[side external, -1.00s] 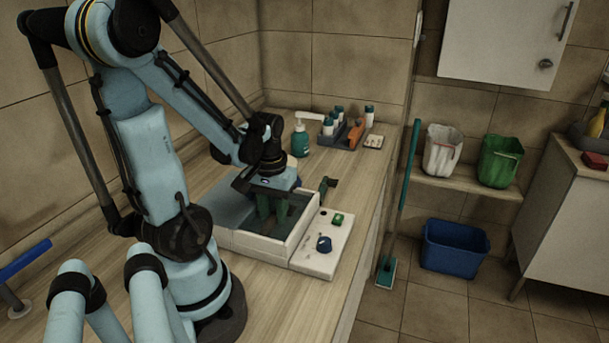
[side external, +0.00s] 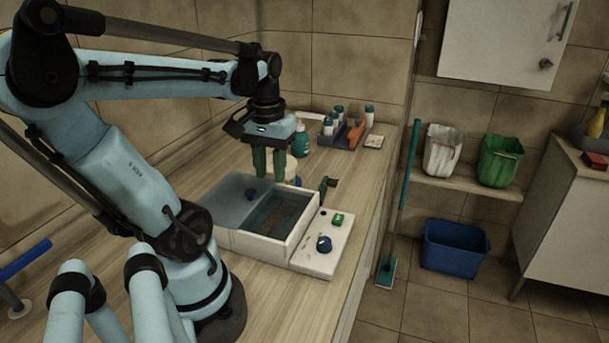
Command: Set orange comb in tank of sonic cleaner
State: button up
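The sonic cleaner (side external: 273,245) is a white box on the counter. Its tank (side external: 262,222) is uncovered and holds dark liquid. A dim brownish shape (side external: 287,208) shows in the liquid; it may be the orange comb, but I cannot tell. The grey translucent lid (side external: 228,206) with a dark blue knob lies to the left of the opening. My gripper (side external: 269,176) hangs above the back of the tank, green fingers down and apart, with nothing visible between them.
A control panel (side external: 320,258) with a blue knob adjoins the tank. The counter front is clear.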

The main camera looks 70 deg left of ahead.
jog(key=w+d+m+t, duration=0.7)
jog(key=w+d+m, duration=0.2)
jog(key=d, duration=0.6)
jog(key=shift+w+d+f, duration=0.3)
jog(key=shift+w+d, duration=0.05)
jog(key=shift+w, duration=0.25)
